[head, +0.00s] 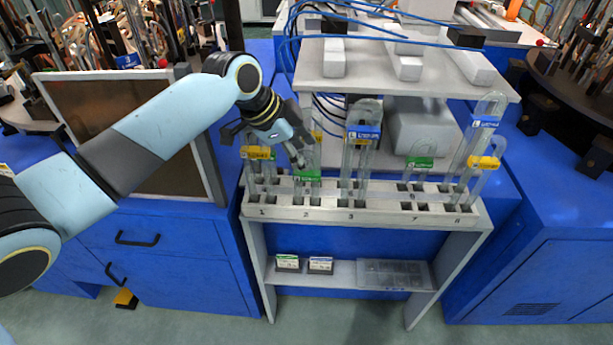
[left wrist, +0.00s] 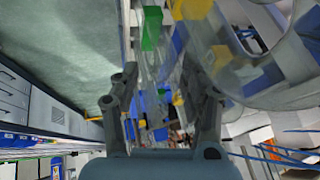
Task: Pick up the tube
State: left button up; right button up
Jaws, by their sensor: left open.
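Clear glass tubes with coloured labels stand upright in a white rack (head: 268,211). A green-labelled tube (head: 307,175) stands at position 2. My left gripper (head: 297,156) is just above and beside it, pointing down, and partly covers the tubes behind. In the left wrist view my left gripper (left wrist: 162,92) is open, and the green label (left wrist: 152,28) shows beyond its fingertips, near the top. I cannot tell whether a finger touches glass. A yellow-labelled tube (head: 257,153) stands at position 1, and a tall blue-labelled tube (head: 363,132) at position 3. My right gripper is not in view.
More tubes stand at the rack's right: a green-labelled one (head: 420,162), a blue-labelled one (head: 484,122) and a yellow-labelled one (head: 484,162). A white upper shelf (head: 375,78) with blue hoses overhangs behind. A dark framed panel (head: 130,125) stands left, under my left arm.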

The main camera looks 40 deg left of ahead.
pick_arm(q)
jog(key=shift+x, duration=1.1)
jog(key=shift+c, duration=0.2)
jog(key=shift+r, duration=0.1)
grip_shut()
